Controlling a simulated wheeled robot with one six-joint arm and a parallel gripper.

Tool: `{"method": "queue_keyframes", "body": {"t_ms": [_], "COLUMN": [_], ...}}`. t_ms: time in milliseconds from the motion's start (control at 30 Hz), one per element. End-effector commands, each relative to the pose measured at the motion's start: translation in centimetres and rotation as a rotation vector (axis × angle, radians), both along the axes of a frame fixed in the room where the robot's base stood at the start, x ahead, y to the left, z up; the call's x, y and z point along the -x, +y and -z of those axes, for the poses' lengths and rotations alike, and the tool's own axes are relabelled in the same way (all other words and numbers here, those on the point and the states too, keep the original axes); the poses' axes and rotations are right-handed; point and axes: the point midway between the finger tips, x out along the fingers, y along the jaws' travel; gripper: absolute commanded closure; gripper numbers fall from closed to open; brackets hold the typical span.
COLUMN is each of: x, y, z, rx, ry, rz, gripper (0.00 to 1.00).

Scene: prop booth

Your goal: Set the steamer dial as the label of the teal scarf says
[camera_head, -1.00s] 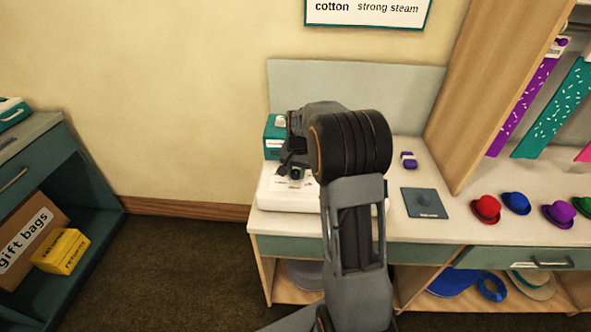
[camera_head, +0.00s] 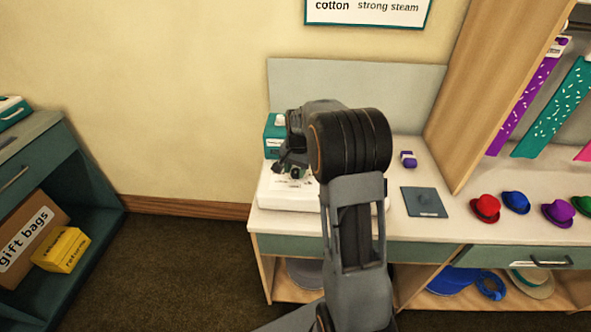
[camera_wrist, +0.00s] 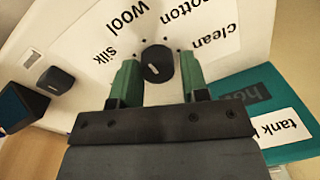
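The steamer dial (camera_wrist: 158,63) is a dark round knob on a white panel (camera_wrist: 85,45) in the wrist view. The words silk, wool, cotton and clean stand around it. Which word it points at I cannot tell. My gripper (camera_wrist: 159,62) is open, its green fingers on either side of the dial with a gap visible on each side. In the head view my gripper (camera_head: 292,171) is over the white steamer base (camera_head: 288,196), and my arm hides much of it. The teal scarf (camera_head: 553,108) with white flecks hangs at the right; its label is not readable.
A teal box (camera_head: 273,138) stands behind the steamer. A smaller dark knob (camera_wrist: 55,80) sits beside the dial. A dark pad (camera_head: 424,203) and several small hats, including a red one (camera_head: 485,209), lie to the right.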

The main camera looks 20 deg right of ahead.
Motion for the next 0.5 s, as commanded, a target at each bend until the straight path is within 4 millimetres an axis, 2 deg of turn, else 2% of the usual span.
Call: {"method": "queue_keyframes", "body": {"t_ms": [33, 167, 500], "x": [0.03, 0.09, 0.12], "y": [0.00, -0.08, -0.16], "z": [0.03, 0.08, -0.43], "rx": [0.000, 0.000, 0.000], "ry": [0.001, 0.003, 0.004], "rz": [0.000, 0.001, 0.001], "gripper": [0.54, 0.41, 0.41]}}
